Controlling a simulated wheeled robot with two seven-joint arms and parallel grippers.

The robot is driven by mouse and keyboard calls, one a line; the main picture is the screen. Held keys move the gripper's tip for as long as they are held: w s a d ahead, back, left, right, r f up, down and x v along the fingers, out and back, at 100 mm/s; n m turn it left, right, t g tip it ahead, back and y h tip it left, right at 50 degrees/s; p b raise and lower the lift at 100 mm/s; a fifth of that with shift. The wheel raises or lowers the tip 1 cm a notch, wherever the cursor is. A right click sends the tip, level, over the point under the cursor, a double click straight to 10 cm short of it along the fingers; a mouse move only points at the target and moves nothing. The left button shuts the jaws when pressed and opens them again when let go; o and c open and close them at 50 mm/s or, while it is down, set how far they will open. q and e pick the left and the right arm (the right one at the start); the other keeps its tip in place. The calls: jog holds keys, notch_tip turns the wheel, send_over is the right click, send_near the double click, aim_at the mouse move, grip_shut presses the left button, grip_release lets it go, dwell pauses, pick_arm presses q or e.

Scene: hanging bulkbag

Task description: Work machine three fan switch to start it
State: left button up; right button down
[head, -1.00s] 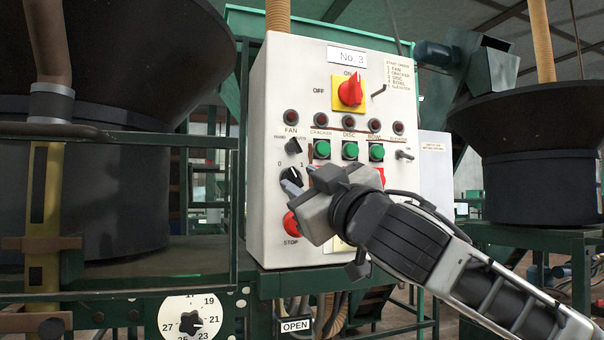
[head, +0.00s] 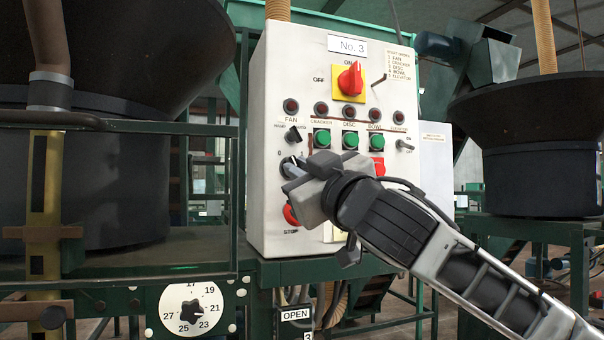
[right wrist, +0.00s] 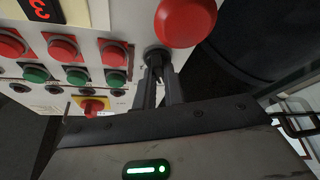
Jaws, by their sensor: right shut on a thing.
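The No. 3 control box (head: 265,85) stands in the middle of the head view. Under its FAN label, a black rotary switch (head: 287,166) with 0 and 1 marks sits at the left of the panel, partly hidden by my fingers. My right gripper (head: 292,167) is shut on this switch. In the right wrist view the black knob (right wrist: 156,57) is between the fingertips of the gripper (right wrist: 162,72). The FAN lamp (head: 291,105) looks dark red. My left gripper is not in view.
A red stop button (head: 290,214) lies just below the switch, close to my gripper. A smaller black selector (head: 293,136) is just above. Green buttons (head: 349,139) and a red main switch (head: 350,78) are on the same panel. A green frame rail (head: 350,270) runs underneath.

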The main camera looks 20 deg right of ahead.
pick_arm(q)
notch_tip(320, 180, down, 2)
jog(key=b, duration=0.5)
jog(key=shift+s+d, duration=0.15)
pick_arm(e)
jog(key=m+h, duration=0.2)
jog(key=m, duration=0.3)
jog(key=m+h, duration=0.3)
jog(key=m, duration=0.3)
jog(key=m+h, duration=0.3)
jog(key=m, duration=0.2)
jog(key=shift+a+f, duration=0.1)
jog(key=shift+a, duration=0.2)
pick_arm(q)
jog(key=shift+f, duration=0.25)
pick_arm(e)
jog(key=shift+m+h, duration=0.4)
jog(key=shift+m, duration=0.1)
jog(key=c, duration=1.5)
grip_release()
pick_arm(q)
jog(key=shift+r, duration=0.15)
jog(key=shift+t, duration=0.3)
pick_arm(e)
jog(key=shift+s, duration=0.1)
